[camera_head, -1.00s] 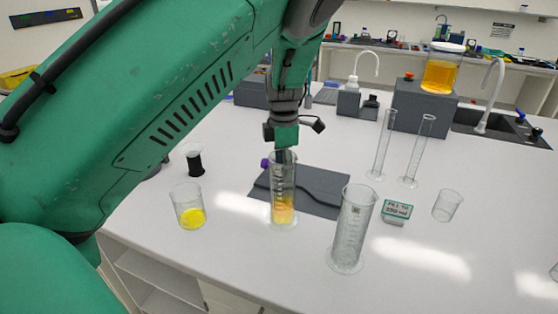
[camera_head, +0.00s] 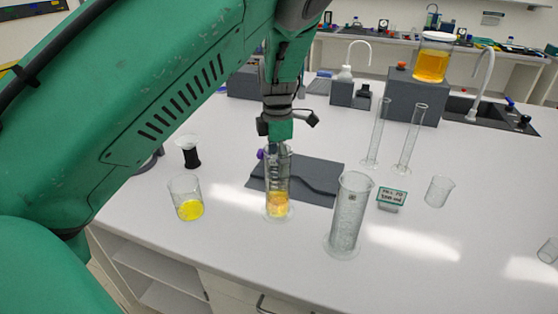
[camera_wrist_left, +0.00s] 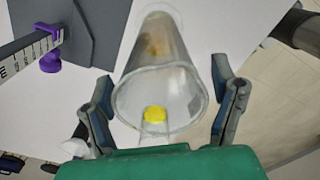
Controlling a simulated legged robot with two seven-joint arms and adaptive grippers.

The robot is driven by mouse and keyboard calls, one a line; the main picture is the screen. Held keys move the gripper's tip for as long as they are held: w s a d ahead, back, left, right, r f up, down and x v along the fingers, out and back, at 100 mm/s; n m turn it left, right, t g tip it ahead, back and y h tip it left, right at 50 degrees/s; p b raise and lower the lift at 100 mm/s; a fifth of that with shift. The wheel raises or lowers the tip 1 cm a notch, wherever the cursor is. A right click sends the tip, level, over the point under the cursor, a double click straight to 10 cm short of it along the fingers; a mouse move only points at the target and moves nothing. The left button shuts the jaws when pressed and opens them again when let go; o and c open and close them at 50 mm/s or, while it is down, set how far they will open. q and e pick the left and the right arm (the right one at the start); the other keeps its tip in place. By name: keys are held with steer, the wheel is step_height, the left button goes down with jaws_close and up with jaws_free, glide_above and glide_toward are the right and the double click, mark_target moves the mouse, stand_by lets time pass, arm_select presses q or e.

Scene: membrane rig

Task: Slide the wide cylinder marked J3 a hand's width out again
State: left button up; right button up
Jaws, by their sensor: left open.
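Two wide clear cylinders stand on the white bench in the head view. One (camera_head: 277,188) holds a little orange liquid; the other (camera_head: 347,222) is empty, nearer the front and to the right. I cannot read a J3 mark on either. My left gripper (camera_head: 278,140) is directly above the orange-liquid cylinder, pointing down. In the left wrist view its two fingers (camera_wrist_left: 165,100) are open on either side of that cylinder's rim (camera_wrist_left: 158,95), with gaps showing. The fingertips are hard to make out in the head view. My right gripper is in no view.
A beaker with yellow liquid (camera_head: 187,200) stands left of the orange-liquid cylinder. A dark grey mat (camera_head: 318,178) lies behind it. Two slim cylinders (camera_head: 378,135), a small sign (camera_head: 391,198) and an empty beaker (camera_head: 438,191) stand to the right. The front edge is close.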

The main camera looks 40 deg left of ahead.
arm_select(q)
step_height(320, 180, up, 12)
stand_by(0.4)
steer(key=shift+w+f, duration=0.1)
steer(key=shift+f, duration=0.05)
stand_by(0.3)
